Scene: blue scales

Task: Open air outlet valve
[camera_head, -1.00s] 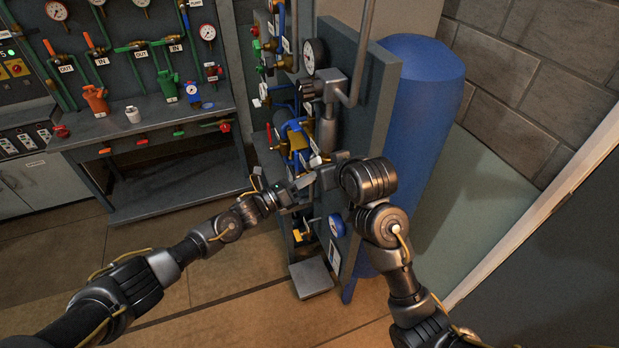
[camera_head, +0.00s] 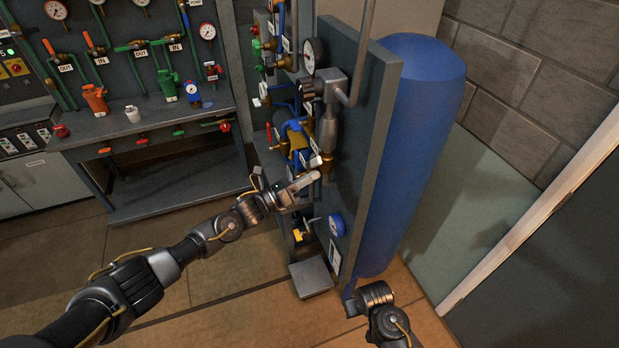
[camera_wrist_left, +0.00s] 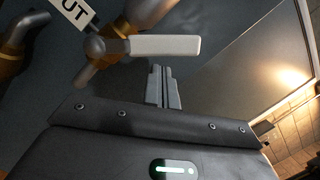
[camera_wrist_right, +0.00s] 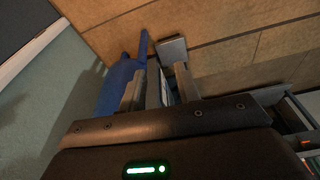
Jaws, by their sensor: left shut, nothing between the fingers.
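The air outlet valve has a white lever handle (camera_wrist_left: 165,46) beside an "OUT" tag (camera_wrist_left: 76,12), partly cut off in the left wrist view. My right gripper (camera_head: 353,309) is low in front of the panel's foot. Its fingers (camera_wrist_right: 160,88) are apart and empty.
The grey panel (camera_head: 362,150) carries gauges and pipes, with a large blue tank (camera_head: 415,130) behind it. A small grey step plate (camera_head: 311,277) is at its base. A workbench (camera_head: 150,125) with several valves stands at the left.

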